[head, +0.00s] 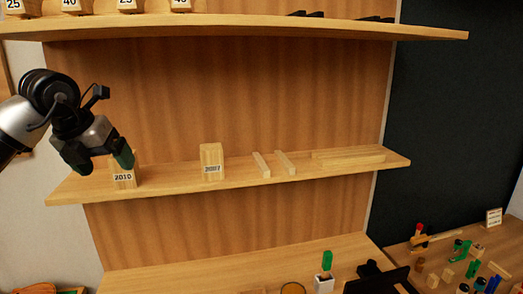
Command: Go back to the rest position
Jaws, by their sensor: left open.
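My left gripper (98,160) comes in from the left, with dark green fingertips spread apart. It is open and sits in front of the left end of the middle shelf (230,183). A wooden block labelled 2010 (123,181) stands just below and behind its right fingertip; whether they touch is unclear. A second wooden block labelled 2007 (211,158) stands upright further right on that shelf. My right gripper does not show.
Wooden strips (285,163) and flat pieces (348,156) lie on the middle shelf's right part. An upper shelf (240,27) holds numbered blocks. Below, a bench (240,279) holds a green-handled item (327,261); a right-hand table (402,256) carries several small tools.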

